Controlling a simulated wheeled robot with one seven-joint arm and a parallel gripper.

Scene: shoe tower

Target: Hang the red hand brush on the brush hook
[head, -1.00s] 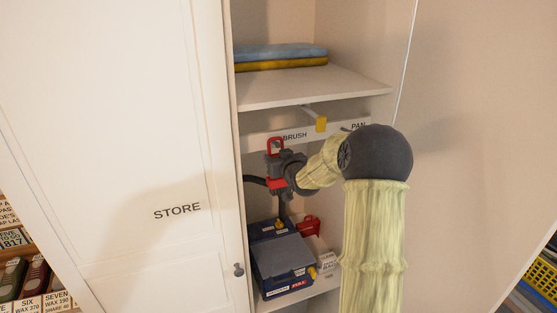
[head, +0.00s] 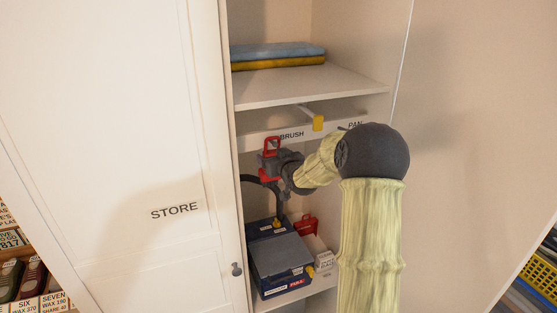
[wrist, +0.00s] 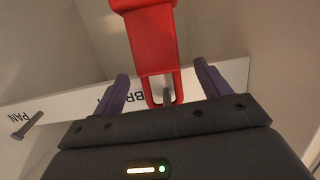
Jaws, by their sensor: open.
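The red hand brush (wrist: 152,45) is in the wrist view, its handle between my fingers and its open loop end at the label rail. The grey brush hook (wrist: 166,97) shows inside that loop, so the loop appears to be around it. In the head view the red loop (head: 271,146) stands just left of the BRUSH label; my gripper hides much of the rest. My gripper (wrist: 162,72) is open, with a purple finger on each side of the handle and visible gaps. It also shows in the head view (head: 274,164), inside the cupboard.
The white label rail (head: 340,129) also carries the PAN peg (wrist: 28,125). A shelf (head: 310,88) with folded cloths (head: 280,57) is above. A blue box (head: 280,262) and a red item (head: 306,224) are below. The cupboard door (head: 120,120) is at left.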

